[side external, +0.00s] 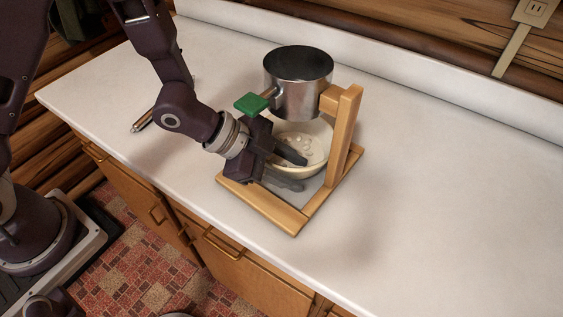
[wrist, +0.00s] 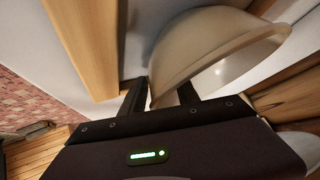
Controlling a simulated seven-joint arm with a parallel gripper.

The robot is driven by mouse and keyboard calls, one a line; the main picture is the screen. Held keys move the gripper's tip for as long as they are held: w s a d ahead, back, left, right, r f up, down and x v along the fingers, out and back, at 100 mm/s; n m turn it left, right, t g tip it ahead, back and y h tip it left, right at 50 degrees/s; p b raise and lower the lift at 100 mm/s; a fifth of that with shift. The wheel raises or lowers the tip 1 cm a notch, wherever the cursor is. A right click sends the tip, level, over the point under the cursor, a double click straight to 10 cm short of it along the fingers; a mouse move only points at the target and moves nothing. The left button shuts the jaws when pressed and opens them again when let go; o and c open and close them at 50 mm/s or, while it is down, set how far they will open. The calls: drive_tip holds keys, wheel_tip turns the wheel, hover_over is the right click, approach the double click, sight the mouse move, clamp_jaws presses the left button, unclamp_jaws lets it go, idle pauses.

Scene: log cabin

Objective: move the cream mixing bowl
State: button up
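The cream mixing bowl (side external: 313,157) sits upright on the base of a wooden stand (side external: 349,130), below a metal mixer head (side external: 298,85). It also shows in the wrist view (wrist: 205,45), large and close beyond the fingers. My gripper (side external: 301,173) is at the bowl's near left side, with its fingers apart. In the side view one finger reaches over the rim into the bowl and the other is lower, outside it. In the wrist view the bowl's wall lies between the fingertips (wrist: 161,90). I cannot tell whether either finger touches it.
A green paddle-shaped part (side external: 251,104) sticks out left of the mixer head, just above my gripper. The stand's post rises right of the bowl. A small metal-and-wood item (side external: 143,121) lies at left. The white counter (side external: 450,190) is clear on the right.

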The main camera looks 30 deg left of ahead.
drive_tip(key=shift+c, duration=0.5)
drive_tip(key=c, duration=0.7)
clamp_jaws()
drive_tip(key=shift+s+f, duration=0.1)
